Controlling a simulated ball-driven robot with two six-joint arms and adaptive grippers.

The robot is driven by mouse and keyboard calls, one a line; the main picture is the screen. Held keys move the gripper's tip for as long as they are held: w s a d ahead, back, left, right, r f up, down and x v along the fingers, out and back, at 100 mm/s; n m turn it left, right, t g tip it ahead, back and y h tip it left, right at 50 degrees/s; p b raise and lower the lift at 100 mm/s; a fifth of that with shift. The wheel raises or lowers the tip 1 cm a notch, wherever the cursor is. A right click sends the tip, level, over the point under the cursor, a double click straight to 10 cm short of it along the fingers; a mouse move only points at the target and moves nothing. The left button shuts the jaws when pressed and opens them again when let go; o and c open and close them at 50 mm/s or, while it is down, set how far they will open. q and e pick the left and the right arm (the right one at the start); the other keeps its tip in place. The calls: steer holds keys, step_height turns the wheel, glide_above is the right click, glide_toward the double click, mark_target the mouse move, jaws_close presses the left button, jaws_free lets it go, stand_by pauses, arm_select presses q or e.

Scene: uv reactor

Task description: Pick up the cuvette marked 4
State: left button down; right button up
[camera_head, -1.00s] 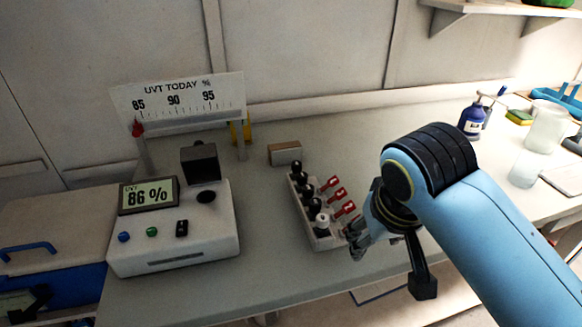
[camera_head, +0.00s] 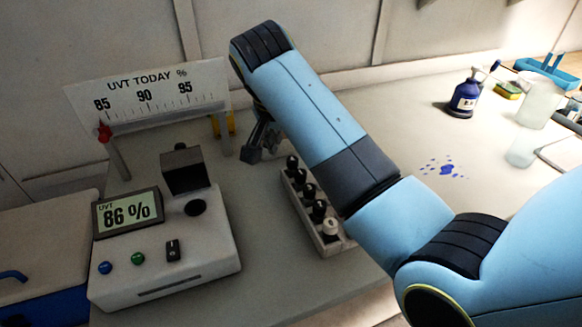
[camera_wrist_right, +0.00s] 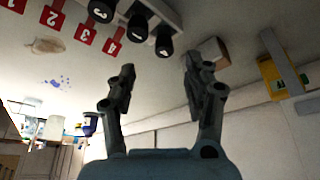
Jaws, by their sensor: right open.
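The pale cuvette rack (camera_head: 325,243) stands on the bench, partly hidden by my right arm. It holds several dark-capped cuvettes and one white-capped one (camera_head: 330,228). The end dark cap (camera_wrist_right: 164,42), apparently the cuvette marked 4, lies just beyond and between my fingertips in the picture. My right gripper (camera_wrist_right: 158,72) is open and empty. In the head view the gripper (camera_head: 262,142) is at the rack's far end. My left gripper is out of view.
The UVT reader (camera_head: 165,245) stands left of the rack, showing 86 %. Behind it is the UVT scale board (camera_head: 147,95). A small block (camera_wrist_right: 210,50) and a yellow object (camera_wrist_right: 280,75) are near my right gripper. Blue spots (camera_head: 446,169) mark the bench at right.

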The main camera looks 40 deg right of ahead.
mark_target(292, 159)
steer(key=shift+w+d+f, duration=0.1)
steer(key=shift+d+f, duration=0.15)
steer(key=shift+f, duration=0.25)
steer(key=shift+w+f, duration=0.2)
steer(key=shift+f, duration=0.1)
steer(key=p+x, duration=0.1)
steer(key=x, duration=0.4)
steer(key=shift+w+a+f, duration=0.1)
steer(key=shift+w, duration=0.05)
steer(key=c, duration=0.4)
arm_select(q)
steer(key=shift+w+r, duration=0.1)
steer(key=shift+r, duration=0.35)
arm_select(e)
jaws_close()
